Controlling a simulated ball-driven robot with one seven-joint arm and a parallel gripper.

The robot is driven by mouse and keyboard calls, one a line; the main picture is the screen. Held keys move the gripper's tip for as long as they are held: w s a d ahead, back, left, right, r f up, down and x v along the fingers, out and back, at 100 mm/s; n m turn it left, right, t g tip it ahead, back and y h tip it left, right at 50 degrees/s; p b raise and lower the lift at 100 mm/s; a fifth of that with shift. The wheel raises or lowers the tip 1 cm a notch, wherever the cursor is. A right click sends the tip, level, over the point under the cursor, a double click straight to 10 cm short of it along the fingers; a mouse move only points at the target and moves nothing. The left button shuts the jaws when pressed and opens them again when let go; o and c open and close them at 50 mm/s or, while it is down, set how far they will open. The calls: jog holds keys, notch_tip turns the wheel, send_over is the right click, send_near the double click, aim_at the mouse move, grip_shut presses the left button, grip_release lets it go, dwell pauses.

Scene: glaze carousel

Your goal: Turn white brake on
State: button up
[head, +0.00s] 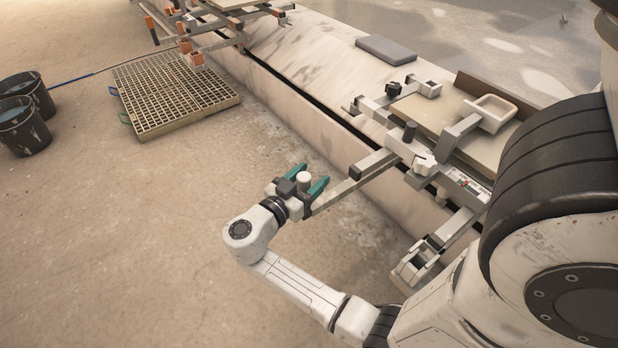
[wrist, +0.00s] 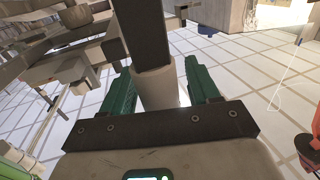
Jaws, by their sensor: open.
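My gripper (head: 313,176) has two green fingers, spread open, low in front of the stone ledge. A pale white cylinder (head: 304,180) stands between the fingers; in the wrist view this cylinder (wrist: 158,88) sits between them below a dark bar, with a gap at the sides. It may be the grip of the white brake, but I cannot tell for certain. A grey metal arm (head: 350,182) runs from beside the gripper up to the carousel frame. A white knob (head: 425,163) is on that frame, to the right of the gripper.
A board with a white dish (head: 487,113) lies on the frame at right. A grey slab (head: 386,49) rests on the stone ledge (head: 290,60). A floor grate (head: 172,95) and dark buckets (head: 22,125) are at left. The floor left of my gripper is clear.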

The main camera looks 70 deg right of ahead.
jog(key=shift+c, duration=0.3)
grip_shut()
jog(key=shift+d, duration=0.1)
